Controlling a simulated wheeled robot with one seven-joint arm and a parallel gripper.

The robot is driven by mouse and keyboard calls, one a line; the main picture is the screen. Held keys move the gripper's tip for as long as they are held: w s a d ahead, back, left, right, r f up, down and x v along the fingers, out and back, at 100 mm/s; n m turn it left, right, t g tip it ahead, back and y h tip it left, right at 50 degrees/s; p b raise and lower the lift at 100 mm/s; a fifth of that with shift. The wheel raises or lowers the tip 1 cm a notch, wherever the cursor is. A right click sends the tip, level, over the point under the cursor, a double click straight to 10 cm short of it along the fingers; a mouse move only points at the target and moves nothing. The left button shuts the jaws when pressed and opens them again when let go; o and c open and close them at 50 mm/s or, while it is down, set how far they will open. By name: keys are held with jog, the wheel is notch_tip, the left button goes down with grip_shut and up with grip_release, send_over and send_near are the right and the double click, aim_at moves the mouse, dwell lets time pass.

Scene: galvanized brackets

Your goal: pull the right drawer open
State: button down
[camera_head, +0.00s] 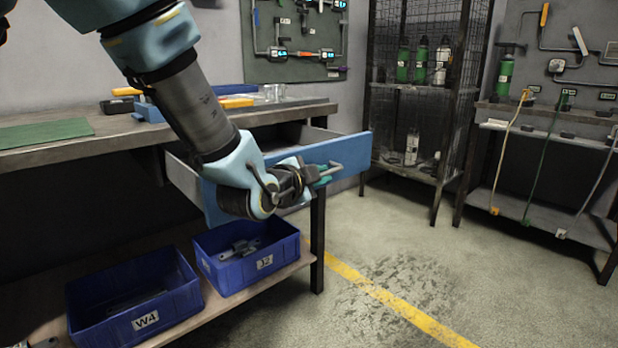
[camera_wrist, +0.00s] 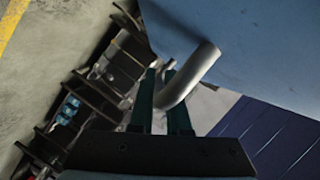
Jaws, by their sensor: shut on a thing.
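The right drawer has a blue front (camera_head: 345,150) and sticks out from under the workbench, so its grey side and part of its inside show. A grey bar handle (camera_head: 330,171) runs along the front. My gripper (camera_head: 322,174) is at this handle, with its teal fingers closed around it. In the wrist view, the two fingers of my gripper (camera_wrist: 168,100) stand on either side of the bent handle bar (camera_wrist: 190,75), close to the blue drawer front (camera_wrist: 260,45). My arm hides the left part of the drawer front.
The workbench (camera_head: 60,158) carries a green mat (camera_head: 45,133) and several tools. Blue bins (camera_head: 135,300) and (camera_head: 247,255) stand on the lower shelf beneath the drawer. A mesh cabinet (camera_head: 420,90) stands behind. The floor (camera_head: 400,235) right of the bench is clear, with a yellow line.

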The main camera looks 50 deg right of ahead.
jog(key=shift+s+f, duration=0.1)
jog(key=shift+s, duration=0.25)
jog(key=c, duration=0.9)
grip_release()
jog(key=v, duration=1.1)
jog(key=shift+p, duration=0.3)
